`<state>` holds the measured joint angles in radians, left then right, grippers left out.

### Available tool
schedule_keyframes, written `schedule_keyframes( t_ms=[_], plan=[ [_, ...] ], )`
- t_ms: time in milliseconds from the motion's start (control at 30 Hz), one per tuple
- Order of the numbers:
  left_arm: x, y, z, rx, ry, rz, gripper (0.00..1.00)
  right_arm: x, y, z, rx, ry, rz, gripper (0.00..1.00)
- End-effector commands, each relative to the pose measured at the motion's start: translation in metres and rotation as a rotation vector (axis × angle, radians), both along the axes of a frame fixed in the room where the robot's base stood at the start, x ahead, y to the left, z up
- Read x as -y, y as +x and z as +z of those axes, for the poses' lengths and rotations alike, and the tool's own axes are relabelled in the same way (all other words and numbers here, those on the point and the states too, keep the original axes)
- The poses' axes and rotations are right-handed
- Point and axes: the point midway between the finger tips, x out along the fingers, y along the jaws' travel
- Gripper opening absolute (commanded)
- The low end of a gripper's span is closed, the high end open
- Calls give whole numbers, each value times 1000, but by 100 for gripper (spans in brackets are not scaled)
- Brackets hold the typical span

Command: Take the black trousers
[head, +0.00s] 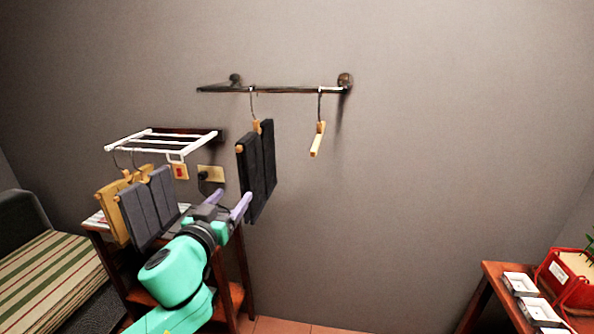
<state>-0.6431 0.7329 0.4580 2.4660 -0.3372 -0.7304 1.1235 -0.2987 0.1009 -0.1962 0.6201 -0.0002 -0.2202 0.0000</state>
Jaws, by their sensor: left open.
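The black trousers (256,170) hang folded over a wooden hanger, which hooks onto the dark metal wall rail (290,89) near its middle. My left gripper (231,198) is in front of and just below-left of the trousers, with its purple fingers spread and nothing between them. The right finger comes close to the trousers' lower left edge in the picture; I cannot tell whether it touches. My right gripper is not in view.
Grey trousers (150,208) and mustard trousers (108,204) hang from a white rack (160,135) at left, above a wooden table. A red crate (566,280) stands on a table at right.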

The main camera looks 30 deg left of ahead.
Motion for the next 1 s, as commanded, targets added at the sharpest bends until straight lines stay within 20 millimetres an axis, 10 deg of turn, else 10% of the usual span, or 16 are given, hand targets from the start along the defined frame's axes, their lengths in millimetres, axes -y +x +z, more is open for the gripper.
schedule_keyframes(
  t_ms=[367, 1000],
  plan=[
    [-20, 69, 12, 15, 9, -6, 72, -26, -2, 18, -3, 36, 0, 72],
    [-44, 136, 10, 14, -1, -5, 72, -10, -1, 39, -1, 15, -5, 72]
  ],
)
